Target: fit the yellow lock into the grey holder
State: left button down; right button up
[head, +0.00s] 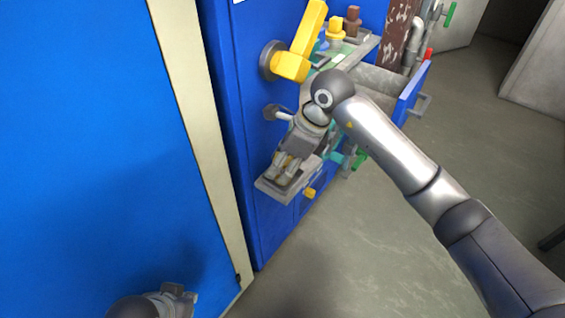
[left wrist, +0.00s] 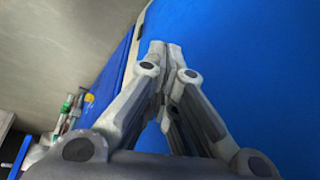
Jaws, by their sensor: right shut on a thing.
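My right gripper (head: 283,180) is shut at a grey plate-like part (head: 265,187) at the front of the blue cabinet; its fingers partly hide what lies between them. A small yellow piece (head: 310,192) shows just right of the gripper, low on the cabinet front. Another yellow piece (head: 336,29) stands on the cabinet top. I cannot tell which yellow piece is the lock, or whether the grey part is the holder. My left gripper (left wrist: 163,48) is shut and empty in the left wrist view, in front of a blue panel.
A large yellow lever (head: 300,50) on a round grey mount sticks out from the blue cabinet (head: 240,120). A brown piece (head: 352,20) stands behind it. An open drawer (head: 405,95) juts out at right. A blue door (head: 90,130) fills the left. Floor at right is clear.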

jog(key=shift+f, duration=0.15)
pick_arm(q)
jog(key=shift+w+d+r+t, duration=0.1)
jog(key=shift+w+d+t, duration=0.15)
jog(key=shift+w, duration=0.4)
pick_arm(e)
jog(key=o, duration=1.1)
jog(key=shift+o, duration=0.2)
jog(key=shift+p+v, duration=0.4)
jog(key=shift+v, duration=0.45)
jog(key=shift+p+v, duration=0.3)
jog(key=shift+v, duration=0.9)
pick_arm(q)
jog(key=shift+s+a+r+g, duration=0.2)
jog(key=shift+s+r+g, duration=0.1)
jog(key=shift+s, duration=0.3)
jog(key=shift+s+a+r+g, duration=0.2)
jog(key=shift+s+g, duration=0.05)
jog(key=shift+s, duration=0.3)
pick_arm(e)
jog(key=s+d, duration=0.2)
jog(key=d, duration=0.9)
jog(key=shift+s+d+f, duration=0.15)
jog(key=shift+s, duration=0.25)
pick_arm(q)
jog(key=shift+s, duration=0.1)
